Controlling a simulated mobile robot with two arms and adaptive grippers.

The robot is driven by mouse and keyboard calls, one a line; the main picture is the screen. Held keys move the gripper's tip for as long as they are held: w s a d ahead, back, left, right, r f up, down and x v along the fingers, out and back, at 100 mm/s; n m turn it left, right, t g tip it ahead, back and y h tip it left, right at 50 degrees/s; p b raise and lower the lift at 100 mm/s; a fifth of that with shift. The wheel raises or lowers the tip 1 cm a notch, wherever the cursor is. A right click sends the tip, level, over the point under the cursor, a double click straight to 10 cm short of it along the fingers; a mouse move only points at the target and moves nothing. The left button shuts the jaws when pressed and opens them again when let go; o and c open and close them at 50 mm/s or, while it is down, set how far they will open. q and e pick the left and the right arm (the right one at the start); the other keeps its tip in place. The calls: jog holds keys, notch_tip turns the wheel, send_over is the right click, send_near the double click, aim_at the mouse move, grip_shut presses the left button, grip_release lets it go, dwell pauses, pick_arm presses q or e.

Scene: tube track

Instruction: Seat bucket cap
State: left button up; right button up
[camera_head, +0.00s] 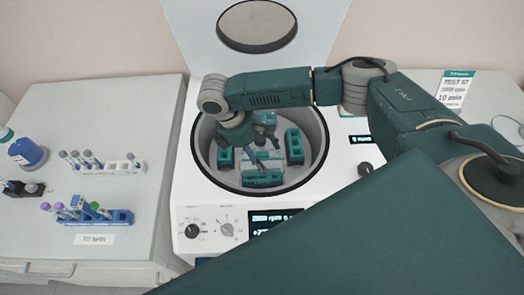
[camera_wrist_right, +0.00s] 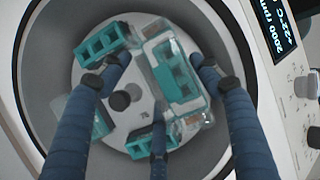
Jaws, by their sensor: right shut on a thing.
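The open centrifuge bowl (camera_head: 318,150) holds a rotor with several teal buckets. One teal bucket (camera_wrist_right: 178,75) in the right wrist view has a clear cap (camera_wrist_right: 203,122) at or around it. I cannot tell whether the cap sits flush. My right gripper (camera_head: 256,154) reaches down into the bowl; its dark blue fingers (camera_wrist_right: 160,88) are spread around the clear cap and shut on it. Other teal buckets (camera_wrist_right: 103,44) stand beside it on the rotor; they also show in the head view (camera_head: 294,147). My left gripper is not in view.
The centrifuge lid (camera_head: 258,25) stands open behind the bowl. Its front panel has knobs (camera_head: 192,231) and a display (camera_head: 272,218). On the left bench are a white tube rack (camera_head: 125,167), a blue rack (camera_head: 120,217) and a blue-labelled bottle (camera_head: 27,153).

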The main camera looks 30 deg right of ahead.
jog(key=shift+f, duration=0.15)
jog(key=shift+f, duration=0.3)
jog(key=shift+f, duration=0.15)
dwell(0.5)
jog(key=shift+f+b, duration=0.45)
jog(key=shift+f, duration=0.8)
jog(key=shift+f, duration=0.2)
jog(key=shift+f+b, duration=0.3)
jog(key=shift+f, duration=0.45)
jog(key=shift+f, duration=0.25)
jog(key=shift+f, duration=0.25)
